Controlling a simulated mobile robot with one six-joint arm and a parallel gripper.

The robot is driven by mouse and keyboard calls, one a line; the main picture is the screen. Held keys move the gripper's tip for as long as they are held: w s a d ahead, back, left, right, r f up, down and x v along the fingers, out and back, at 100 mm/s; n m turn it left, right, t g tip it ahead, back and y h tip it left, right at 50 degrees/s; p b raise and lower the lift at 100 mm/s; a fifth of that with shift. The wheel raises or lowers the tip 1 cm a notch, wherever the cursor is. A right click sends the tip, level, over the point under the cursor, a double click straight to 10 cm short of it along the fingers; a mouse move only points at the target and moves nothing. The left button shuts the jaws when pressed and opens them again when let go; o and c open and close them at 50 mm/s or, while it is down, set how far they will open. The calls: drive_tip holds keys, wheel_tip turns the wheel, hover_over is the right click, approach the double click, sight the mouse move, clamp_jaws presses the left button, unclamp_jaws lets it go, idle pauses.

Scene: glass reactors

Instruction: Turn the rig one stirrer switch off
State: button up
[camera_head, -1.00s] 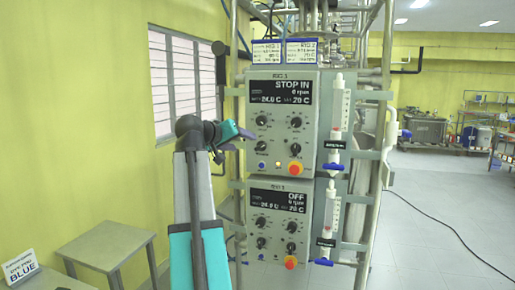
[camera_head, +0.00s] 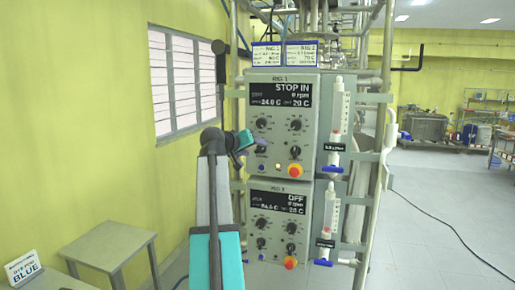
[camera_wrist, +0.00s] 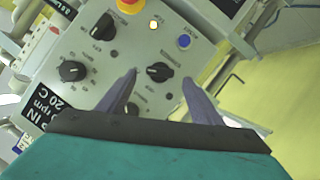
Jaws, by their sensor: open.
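The rig 1 panel (camera_head: 283,95) is the upper of two white control boxes in the head view; its display reads "STOP IN". A black knob on its lower left shows in the wrist view (camera_wrist: 160,72), near the blue button (camera_wrist: 184,41) and a lit yellow lamp (camera_wrist: 153,24). It appears to be the stirrer switch, but its label is too small to read surely. My gripper (camera_wrist: 160,77) is open, its fingertips on either side of this knob in the picture. I cannot tell whether they touch it. In the head view my gripper (camera_head: 249,141) is at the panel's left edge.
Another black knob (camera_wrist: 72,71) and a red-and-yellow button (camera_head: 295,168) are on the same panel. The rig 2 panel (camera_head: 278,240), reading "OFF", sits below. Glass tubes with blue valves (camera_head: 332,169) stand right of the panels. A small table (camera_head: 108,243) is at left.

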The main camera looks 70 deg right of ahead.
sight(259, 149)
drive_tip(key=shift+p+x, duration=0.45)
drive_tip(key=shift+x, duration=1.75)
drive_tip(key=shift+c, duration=0.2)
drive_tip(key=c, duration=1)
drive_tip(key=shift+a+f, duration=0.1)
